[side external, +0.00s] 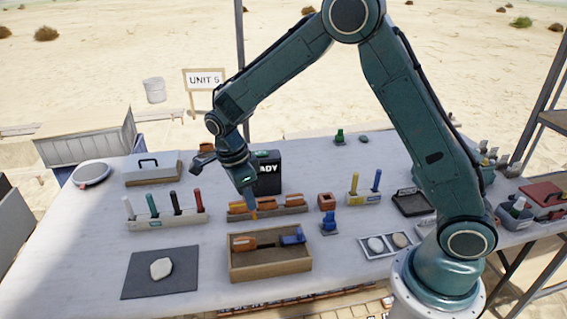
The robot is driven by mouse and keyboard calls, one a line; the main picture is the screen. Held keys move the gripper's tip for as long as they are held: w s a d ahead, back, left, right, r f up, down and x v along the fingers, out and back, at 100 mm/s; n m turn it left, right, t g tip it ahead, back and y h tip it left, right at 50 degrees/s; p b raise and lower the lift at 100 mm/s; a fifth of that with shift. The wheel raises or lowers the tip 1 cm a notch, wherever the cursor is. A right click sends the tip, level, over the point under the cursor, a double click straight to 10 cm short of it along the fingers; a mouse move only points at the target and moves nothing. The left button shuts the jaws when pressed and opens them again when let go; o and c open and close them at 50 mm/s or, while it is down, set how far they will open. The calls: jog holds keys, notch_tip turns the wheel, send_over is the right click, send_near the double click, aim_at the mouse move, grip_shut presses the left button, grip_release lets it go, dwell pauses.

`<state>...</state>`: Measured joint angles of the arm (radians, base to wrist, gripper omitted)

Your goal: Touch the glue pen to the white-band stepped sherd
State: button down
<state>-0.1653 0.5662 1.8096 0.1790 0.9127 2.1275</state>
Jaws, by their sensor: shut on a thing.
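My gripper (243,182) points down over the middle of the table and is shut on a slim blue pen with an orange tip (250,201), which looks like the glue pen. The tip is at the left part of a low wooden rack (285,211) holding orange-brown sherds. I cannot tell whether it touches a sherd. More orange-brown sherd pieces (245,243) and a blue clamp-like piece (293,238) sit in a wooden tray (270,268) in front. Bands and stepped edges are too small to make out, so I cannot tell which is the white-band stepped sherd.
A holder (167,222) with several upright coloured pens stands left. A dark mat (138,284) with a pale stone (161,268) lies front left. A black sign (268,172) stands behind the rack. A yellow-and-blue tool holder (362,198) and dishes (376,244) are right.

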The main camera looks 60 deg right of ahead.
jog(key=shift+s+a+f, duration=0.1)
jog(key=shift+a+f, duration=0.1)
jog(key=shift+a, duration=0.75)
jog(key=shift+f, duration=0.15)
jog(key=shift+f, duration=2.7)
jog(key=shift+f, duration=0.6)
dwell(1.4)
jog(key=shift+r, duration=0.1)
notch_tip(320, 180, up, 8)
dwell(1.7)
